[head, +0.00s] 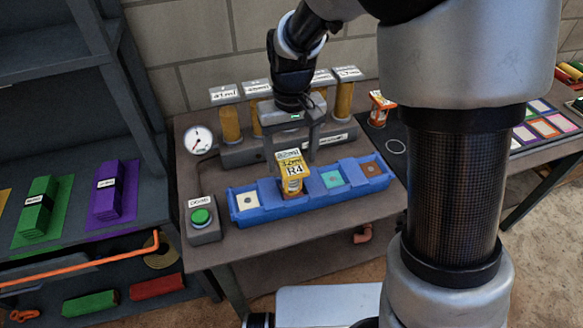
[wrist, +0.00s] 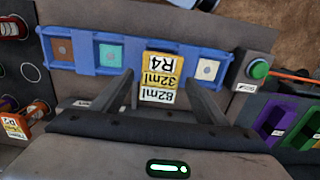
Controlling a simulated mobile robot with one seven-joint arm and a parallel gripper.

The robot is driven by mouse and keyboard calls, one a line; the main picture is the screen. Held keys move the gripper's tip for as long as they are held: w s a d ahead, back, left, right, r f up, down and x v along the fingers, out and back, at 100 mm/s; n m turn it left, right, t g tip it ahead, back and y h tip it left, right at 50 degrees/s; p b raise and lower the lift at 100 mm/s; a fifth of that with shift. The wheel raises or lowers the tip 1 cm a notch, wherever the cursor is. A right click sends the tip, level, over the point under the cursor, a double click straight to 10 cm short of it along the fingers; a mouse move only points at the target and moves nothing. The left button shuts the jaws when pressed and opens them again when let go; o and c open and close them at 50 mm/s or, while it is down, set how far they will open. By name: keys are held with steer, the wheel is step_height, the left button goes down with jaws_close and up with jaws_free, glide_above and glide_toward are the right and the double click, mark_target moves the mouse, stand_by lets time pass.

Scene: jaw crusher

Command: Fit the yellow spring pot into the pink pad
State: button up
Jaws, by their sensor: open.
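The yellow spring pot (head: 292,172), labelled "R4", "32ml" and "82ml", stands in the second compartment from the left of the blue tray (head: 262,215). It also shows in the wrist view (wrist: 163,70). My gripper (head: 292,150) is above the tray, with its open fingers on either side of the pot's upper part. In the wrist view, gaps show between the pot and both fingers. A board of coloured pads (head: 543,125) lies on the far right bench; pinkish squares show there, but which is the pink pad is too small to tell.
The tray's other compartments show cream, teal and brown pads. A green button box (head: 203,220) stands left of the tray. Several yellow labelled cylinders (head: 230,122) stand behind. Another orange-and-white pot (head: 380,110) stands on a black mat right of my gripper. Dark shelves are at left.

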step_height(320, 180, up, 5)
steer(key=shift+f, duration=0.1)
steer(key=shift+r, duration=0.2)
steer(key=s+d+r+m+t, duration=0.1)
steer(key=s+d+r+t, duration=0.1)
steer(key=s+d+r, duration=0.4)
steer(key=s+d+r+m+t, duration=0.2)
steer(key=s+d+r, duration=0.4)
steer(key=s, duration=0.4)
steer(key=shift+s+d+t, duration=0.25)
steer(key=shift+s+t, duration=0.05)
steer(key=shift+t, duration=0.5)
